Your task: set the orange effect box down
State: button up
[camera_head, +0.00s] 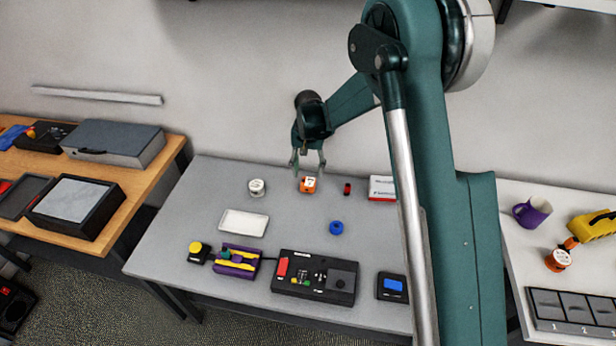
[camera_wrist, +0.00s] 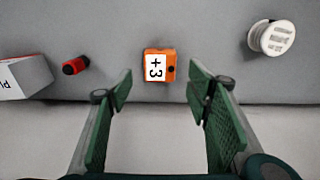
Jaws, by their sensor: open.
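The small orange effect box (camera_head: 308,185) rests on the grey table, toward its back edge. It has a white label on top, read as "+3" in the wrist view (camera_wrist: 155,66), and a dark knob at one side. My gripper (camera_head: 308,172) is over the box in the head view, with its fingers spread. In the wrist view my gripper (camera_wrist: 160,88) shows two green fingers wide apart. The box lies between and just beyond the fingertips, with a clear gap on both sides. Neither finger touches it.
A white round spool (camera_head: 257,187) stands left of the box, a small red item (camera_head: 347,188) and a white-red carton (camera_head: 382,188) to its right. A white tray (camera_head: 243,223), blue ring (camera_head: 336,228) and black control panel (camera_head: 314,278) lie nearer the front.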

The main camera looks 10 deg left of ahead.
aim_at(309, 182)
notch_tip(309, 182, up, 5)
jog(key=shift+f, duration=0.2)
jog(key=shift+d, duration=0.1)
dwell(0.9)
jog(key=s+d+r+t, duration=0.2)
jog(key=s+d+r, duration=0.5)
jog(key=d+r, duration=0.5)
jog(key=s+d+r+t, duration=0.1)
jog(key=s+d+r, duration=0.6)
jog(key=d+r, duration=0.45)
jog(key=s+d+t, duration=0.1)
jog(key=s+d, duration=0.4)
jog(key=s, duration=0.3)
jog(key=s+d+r+t, duration=0.1)
jog(key=s+d, duration=0.4)
jog(key=s, duration=0.3)
jog(key=s+d+r+t, duration=0.1)
jog(key=s+d+t, duration=0.1)
jog(key=s+d, duration=0.3)
jog(key=s, duration=0.4)
jog(key=shift+d, duration=0.2)
